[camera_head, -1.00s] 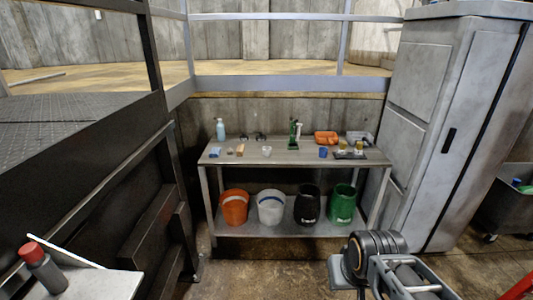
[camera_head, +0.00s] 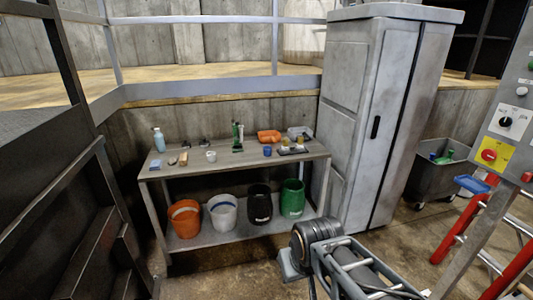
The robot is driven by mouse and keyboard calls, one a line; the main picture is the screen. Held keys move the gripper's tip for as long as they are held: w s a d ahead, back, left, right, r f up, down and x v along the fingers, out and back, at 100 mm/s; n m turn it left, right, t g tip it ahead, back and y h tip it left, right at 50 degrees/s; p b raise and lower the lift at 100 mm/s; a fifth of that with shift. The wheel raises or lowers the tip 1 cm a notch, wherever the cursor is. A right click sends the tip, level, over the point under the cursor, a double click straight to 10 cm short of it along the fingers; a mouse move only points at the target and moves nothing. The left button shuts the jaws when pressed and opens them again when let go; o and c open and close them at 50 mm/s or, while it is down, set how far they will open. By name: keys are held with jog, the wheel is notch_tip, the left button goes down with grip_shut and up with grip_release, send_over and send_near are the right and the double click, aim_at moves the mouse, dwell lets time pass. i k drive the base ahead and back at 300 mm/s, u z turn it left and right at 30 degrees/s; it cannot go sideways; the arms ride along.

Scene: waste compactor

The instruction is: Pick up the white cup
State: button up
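The white cup (camera_head: 211,155) stands on the grey table (camera_head: 236,162), left of the middle of its top. It is small in the view, between a tan block on its left and a blue cup on its right. My arm shows at the bottom right, well short of the table. My gripper's fingers are not in view.
On the table are a spray bottle (camera_head: 158,139), a blue cup (camera_head: 267,151), a green item (camera_head: 238,138) and an orange tray (camera_head: 269,136). Several buckets stand on the lower shelf. A grey cabinet (camera_head: 350,120) borders the right, dark railings the left. Floor before the table is clear.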

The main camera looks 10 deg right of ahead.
aim_at(211, 157)
jog(key=u, duration=0.05)
jog(key=i, duration=2)
jog(key=u, duration=1.15)
jog(key=i, duration=0.95)
jog(key=u, duration=0.6)
